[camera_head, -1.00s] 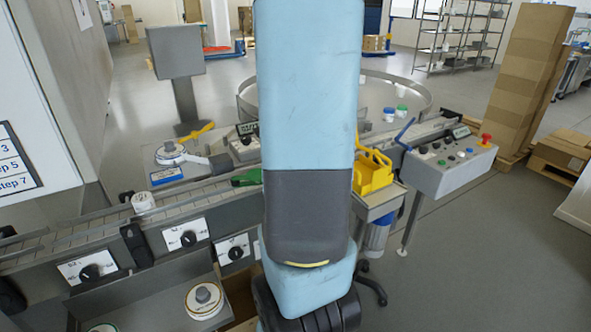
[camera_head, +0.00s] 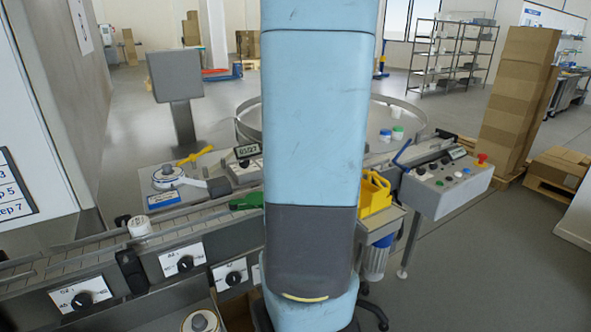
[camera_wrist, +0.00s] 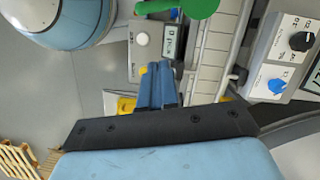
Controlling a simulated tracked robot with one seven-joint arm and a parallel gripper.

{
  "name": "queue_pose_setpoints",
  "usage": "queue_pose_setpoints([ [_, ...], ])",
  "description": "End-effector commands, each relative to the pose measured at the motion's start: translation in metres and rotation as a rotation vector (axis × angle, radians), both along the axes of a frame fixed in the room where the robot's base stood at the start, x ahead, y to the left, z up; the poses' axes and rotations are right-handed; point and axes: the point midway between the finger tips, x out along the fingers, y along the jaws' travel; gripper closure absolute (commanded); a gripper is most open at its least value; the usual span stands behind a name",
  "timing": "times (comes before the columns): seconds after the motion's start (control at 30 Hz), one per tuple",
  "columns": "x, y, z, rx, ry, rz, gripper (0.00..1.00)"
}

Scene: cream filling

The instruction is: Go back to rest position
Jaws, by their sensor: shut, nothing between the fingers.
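My gripper (camera_wrist: 157,84) shows in the wrist view, its blue fingers shut together with nothing between them. It is above the conveyor line, beside a small digital display and the conveyor belt (camera_wrist: 212,50). In the head view my light-blue arm fills the middle and hides the gripper and part of the line behind it. A green object (camera_head: 246,201) lies by the conveyor just left of my arm; a green shape also shows at the top of the wrist view (camera_wrist: 200,8).
A white jar (camera_head: 139,227) stands on the conveyor at left. A yellow bin (camera_head: 374,192) and a control box with a red button (camera_head: 482,158) are right of my arm. A round turntable (camera_head: 412,117) is behind. Open floor lies at right.

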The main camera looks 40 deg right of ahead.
Motion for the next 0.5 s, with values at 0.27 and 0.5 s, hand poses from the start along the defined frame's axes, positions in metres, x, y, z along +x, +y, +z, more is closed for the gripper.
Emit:
queue_pose_setpoints([
  [0.27, 0.0004, -0.0008, 0.0072, 0.001, 0.001, 0.002, 1.00],
  [0.5, 0.0006, -0.0005, 0.0070, 0.000, 0.000, 0.003, 1.00],
])
